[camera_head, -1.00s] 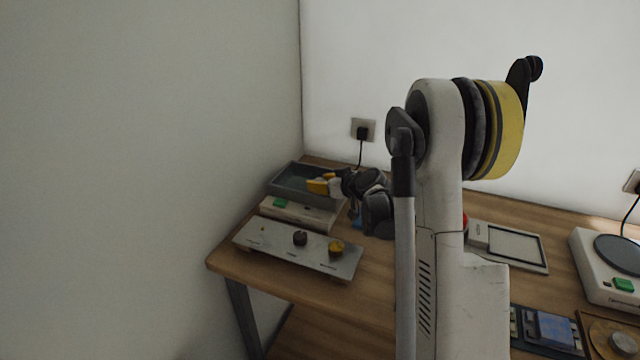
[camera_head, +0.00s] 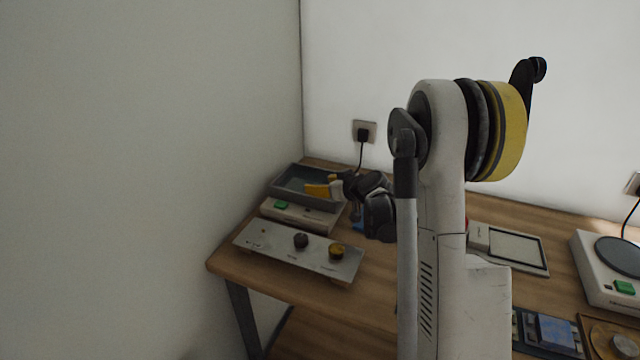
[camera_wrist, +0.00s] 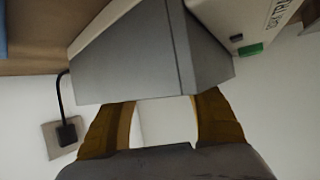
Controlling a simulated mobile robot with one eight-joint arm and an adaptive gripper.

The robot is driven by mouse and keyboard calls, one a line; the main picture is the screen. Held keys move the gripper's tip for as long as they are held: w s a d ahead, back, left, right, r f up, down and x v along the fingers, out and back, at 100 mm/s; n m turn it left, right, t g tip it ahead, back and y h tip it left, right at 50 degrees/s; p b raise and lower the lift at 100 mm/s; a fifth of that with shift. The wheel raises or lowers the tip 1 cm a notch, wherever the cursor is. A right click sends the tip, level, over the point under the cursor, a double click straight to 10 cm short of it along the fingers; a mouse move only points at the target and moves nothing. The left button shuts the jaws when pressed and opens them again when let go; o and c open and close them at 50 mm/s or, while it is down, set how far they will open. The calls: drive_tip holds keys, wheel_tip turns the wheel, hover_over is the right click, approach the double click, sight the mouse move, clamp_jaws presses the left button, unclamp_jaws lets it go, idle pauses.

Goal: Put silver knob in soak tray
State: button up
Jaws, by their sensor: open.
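The grey soak tray (camera_head: 285,183) sits on a white device at the back left of the table. In the wrist view its grey wall (camera_wrist: 135,62) fills the upper middle. My gripper (camera_head: 313,190) has yellow fingers over the tray's right part. In the wrist view my gripper (camera_wrist: 166,101) is open, with only pale background between its fingers. I cannot make out the silver knob in the tray or between the fingers; the tray floor is partly hidden. A round silver piece (camera_head: 625,343) on a brown board lies at the right edge; I cannot tell whether it is the knob.
A wall socket with a plug (camera_head: 363,133) is behind. A white hotplate (camera_head: 602,272) stands right. Wall closes the left side.

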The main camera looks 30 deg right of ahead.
drive_tip(key=a+r+p+v, duration=0.1)
drive_tip(key=p+v, duration=0.2)
drive_tip(key=v, duration=0.9)
drive_tip(key=s+a+r+g, duration=0.2)
drive_tip(key=s+a+r, duration=0.15)
drive_tip(key=a, duration=0.35)
drive_tip(key=s+a+r+g, duration=0.15)
drive_tip(key=s+a, duration=0.25)
drive_tip(key=a, duration=0.4)
drive_tip(key=s+a+g, duration=0.1)
drive_tip(key=s+a, duration=0.3)
drive_tip(key=s, duration=0.4)
drive_tip(key=s+a+m+g+h, duration=0.1)
drive_tip(key=s+a, duration=0.3)
drive_tip(key=s, duration=0.5)
drive_tip(key=shift+s+r, duration=0.15)
drive_tip(key=shift+r, duration=0.1)
